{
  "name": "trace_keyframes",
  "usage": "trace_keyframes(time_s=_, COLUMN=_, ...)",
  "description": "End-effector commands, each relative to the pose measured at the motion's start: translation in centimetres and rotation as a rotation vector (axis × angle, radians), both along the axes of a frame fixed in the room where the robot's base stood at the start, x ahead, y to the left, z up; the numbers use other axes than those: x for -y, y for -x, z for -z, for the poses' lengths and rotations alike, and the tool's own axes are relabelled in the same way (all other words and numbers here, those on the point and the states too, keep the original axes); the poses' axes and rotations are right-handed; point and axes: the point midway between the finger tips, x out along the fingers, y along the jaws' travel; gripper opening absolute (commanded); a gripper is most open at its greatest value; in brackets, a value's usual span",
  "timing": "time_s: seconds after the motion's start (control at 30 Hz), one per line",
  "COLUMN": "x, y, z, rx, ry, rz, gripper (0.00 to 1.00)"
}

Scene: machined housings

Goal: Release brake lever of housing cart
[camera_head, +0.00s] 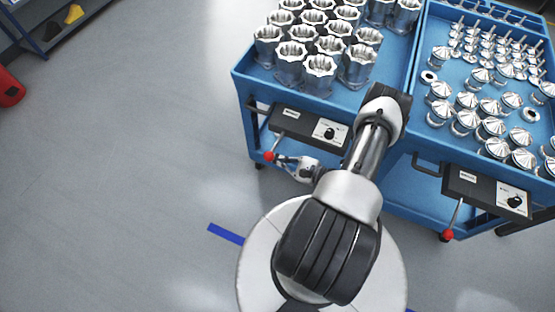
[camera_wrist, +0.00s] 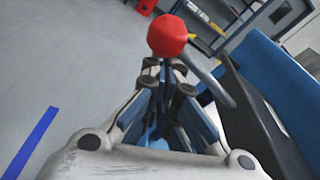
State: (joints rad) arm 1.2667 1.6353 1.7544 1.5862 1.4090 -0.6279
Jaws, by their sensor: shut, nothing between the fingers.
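The housing cart (camera_head: 243,86) is blue and carries rows of silver machined housings (camera_head: 320,70). On its front side is a black panel (camera_head: 300,124) with a dial. The brake lever, a thin rod ending in a red knob (camera_head: 269,156), hangs down from the left part of this panel. My gripper (camera_head: 281,159) is shut and empty, with its tips right by the knob. In the wrist view the red knob (camera_wrist: 167,36) is just beyond the fingertips (camera_wrist: 165,65), and the rod runs off to the right. I cannot tell whether the tips touch the knob.
A second blue cart (camera_head: 420,90) with conical metal parts stands to the right, with its own panel and red-knobbed lever (camera_head: 448,235). Open grey floor (camera_head: 110,170) lies to the left. A red object (camera_head: 10,88) and a shelf (camera_head: 55,40) are at the far left.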

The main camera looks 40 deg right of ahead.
Motion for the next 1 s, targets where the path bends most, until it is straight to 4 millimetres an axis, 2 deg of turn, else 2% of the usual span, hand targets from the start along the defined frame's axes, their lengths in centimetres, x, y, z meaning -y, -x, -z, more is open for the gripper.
trace_keyframes(time_s=0.1, x=0.0, y=0.0, z=-1.3, rx=-0.031, ry=-0.081, rz=-0.003, gripper=0.0)
trace_keyframes(time_s=0.27, x=0.0, y=-0.1, z=-2.4, rx=-0.069, ry=-0.174, rz=-0.002, gripper=0.0)
trace_keyframes(time_s=0.4, x=0.1, y=-0.1, z=-3.0, rx=-0.068, ry=-0.172, rz=-0.001, gripper=0.0)
trace_keyframes(time_s=1.0, x=0.2, y=-0.2, z=-3.7, rx=-0.065, ry=-0.17, rz=-0.003, gripper=0.0)
